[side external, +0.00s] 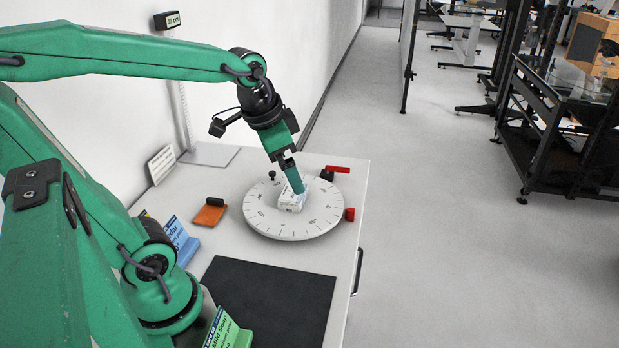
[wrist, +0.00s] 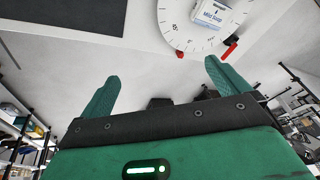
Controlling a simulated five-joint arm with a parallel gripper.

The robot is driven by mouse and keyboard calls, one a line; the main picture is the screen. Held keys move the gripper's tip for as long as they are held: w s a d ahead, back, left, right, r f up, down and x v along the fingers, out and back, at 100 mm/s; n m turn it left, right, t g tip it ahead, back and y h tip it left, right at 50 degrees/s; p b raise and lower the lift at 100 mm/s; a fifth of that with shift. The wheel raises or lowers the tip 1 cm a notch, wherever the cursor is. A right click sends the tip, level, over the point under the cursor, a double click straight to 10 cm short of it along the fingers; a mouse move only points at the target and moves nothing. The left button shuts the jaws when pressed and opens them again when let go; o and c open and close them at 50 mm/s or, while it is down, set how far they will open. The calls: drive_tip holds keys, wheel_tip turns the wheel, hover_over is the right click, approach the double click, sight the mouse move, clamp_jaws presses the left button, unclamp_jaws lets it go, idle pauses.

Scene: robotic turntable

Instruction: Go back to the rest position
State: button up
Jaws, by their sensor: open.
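A white box (side external: 288,202) lies on the round white turntable (side external: 262,222) with a marked scale. The box also shows in the wrist view (wrist: 210,14), labelled "Mild Soap", on the turntable (wrist: 172,30) at the top. My gripper (side external: 298,190) points down over the turntable, and its fingers overlap the box in the side view. In the wrist view my gripper (wrist: 160,70) has its two green fingers wide apart with nothing between them. The box appears beyond the right fingertip, clear of the jaws.
A black mat (side external: 270,300) lies in front of the turntable. Red parts (side external: 349,214) flank the turntable.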

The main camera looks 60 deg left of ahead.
drive_tip(key=s+d+n+t, duration=0.1)
drive_tip(key=s+d+n, duration=0.1)
drive_tip(key=s+d, duration=0.2)
drive_tip(key=shift+s+r+n+t+h, duration=0.3)
drive_tip(key=shift+s+r, duration=0.05)
drive_tip(key=shift+s, duration=0.5)
